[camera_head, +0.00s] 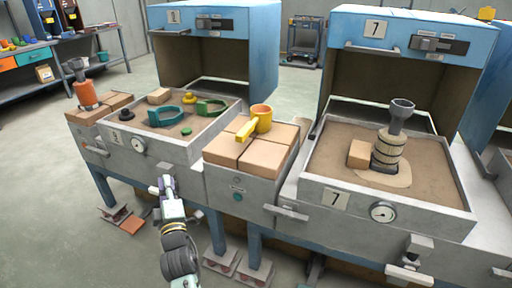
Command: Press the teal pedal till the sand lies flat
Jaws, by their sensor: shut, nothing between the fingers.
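My gripper (162,186) is shut and empty, in front of the left sand bed's bench and above the floor. The right sand bed (440,180), marked 7, holds brown sand with a paler patch around a banded barrel-shaped piece (388,150) with a grey funnel on top. The left sand bed (205,128) holds sand with teal and green curved pieces on it. Red-brown pedals (122,219) sit low at the left, and more (238,268) are low in the middle. I cannot clearly make out a teal pedal; a small teal round button (238,197) is on the middle front.
A yellow cup-like ladle (260,120) rests on tan blocks between the beds. Blue hoods (240,60) stand behind both beds. Handles (286,212) and a gauge (383,212) stick out in front. Floor (60,200) at left is clear.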

